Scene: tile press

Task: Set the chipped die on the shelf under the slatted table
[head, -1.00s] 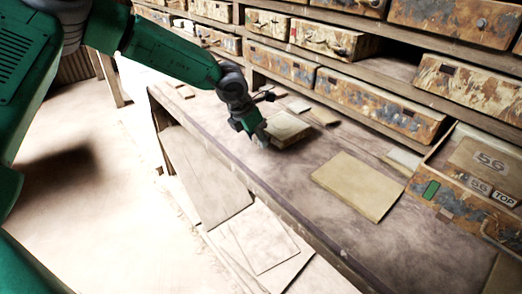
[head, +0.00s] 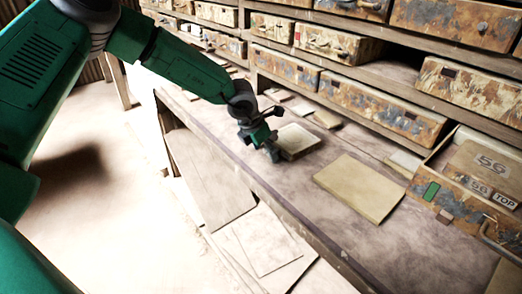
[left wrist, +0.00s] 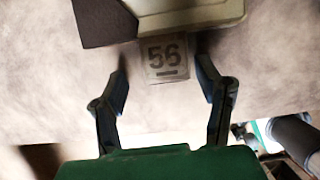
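A small grey-beige block marked 56 (left wrist: 166,56), perhaps the die, lies on the bench in the left wrist view. I cannot make out a chip on it. My left gripper (left wrist: 162,68) is open, its fingers on either side of the block with gaps showing. In the head view my left gripper (head: 268,150) is low over the bench, beside a pale shallow tray-like piece (head: 299,141); the block is not distinct there. My right gripper is not in view. No slatted table can be made out.
Rusty, worn drawers (head: 380,103) line the back of the bench (head: 310,225). An open drawer (head: 472,205) labelled 56 TOP stands at the right. A flat tan board (head: 359,187) lies on the bench. Sheets (head: 265,240) lie lower down, below its front edge.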

